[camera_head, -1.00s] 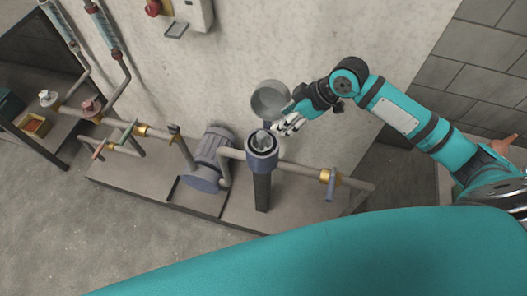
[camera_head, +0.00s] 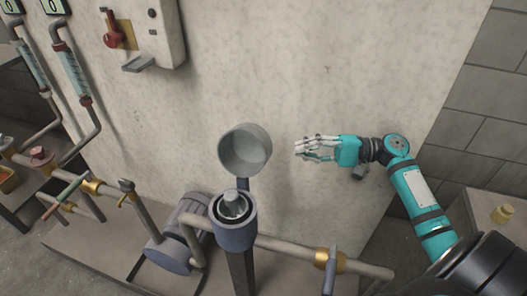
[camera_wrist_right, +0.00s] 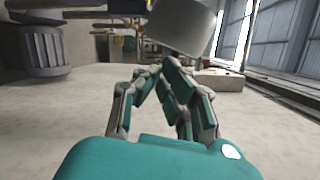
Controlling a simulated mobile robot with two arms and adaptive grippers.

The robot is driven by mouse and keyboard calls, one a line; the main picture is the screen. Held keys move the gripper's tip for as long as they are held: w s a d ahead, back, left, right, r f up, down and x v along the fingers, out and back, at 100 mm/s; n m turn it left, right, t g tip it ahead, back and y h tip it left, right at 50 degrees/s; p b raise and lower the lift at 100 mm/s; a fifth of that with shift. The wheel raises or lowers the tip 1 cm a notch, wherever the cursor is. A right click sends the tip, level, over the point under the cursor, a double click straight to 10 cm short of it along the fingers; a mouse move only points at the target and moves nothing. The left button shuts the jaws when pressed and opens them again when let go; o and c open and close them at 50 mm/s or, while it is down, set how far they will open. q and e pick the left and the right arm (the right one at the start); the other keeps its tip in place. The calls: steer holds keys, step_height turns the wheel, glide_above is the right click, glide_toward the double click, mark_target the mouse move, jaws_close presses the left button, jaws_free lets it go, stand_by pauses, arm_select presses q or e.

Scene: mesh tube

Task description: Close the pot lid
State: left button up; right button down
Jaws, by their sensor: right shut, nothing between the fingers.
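The pot is a blue-grey cylinder (camera_head: 236,236) on a dark post, with its mouth open and a silver piece (camera_head: 233,204) inside. Its lid, a round grey cup-like cap (camera_head: 245,152), stands raised behind the pot on a hinge arm, with its hollow side showing. My right gripper (camera_head: 300,150) is to the right of the lid, apart from it, with its fingers shut and empty, pointing left. In the right wrist view the lid (camera_wrist_right: 182,26) shows beyond the closed fingers (camera_wrist_right: 162,76). My left gripper is not in view.
Pipes with a brass fitting (camera_head: 330,261) run right from the pot, and a motor pump (camera_head: 178,238) stands at its left. Open space lies between gripper and lid.

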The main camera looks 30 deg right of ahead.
mark_target(253, 142)
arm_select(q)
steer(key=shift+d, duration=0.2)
arm_select(e)
steer(key=w+a+r+m+t, duration=0.1)
steer(key=w+a+r, duration=0.1)
steer(key=w+a, duration=0.3)
steer(key=shift+w+a+r+y, duration=0.15)
steer(key=shift+w+y, duration=0.25)
steer(key=shift+w, duration=0.25)
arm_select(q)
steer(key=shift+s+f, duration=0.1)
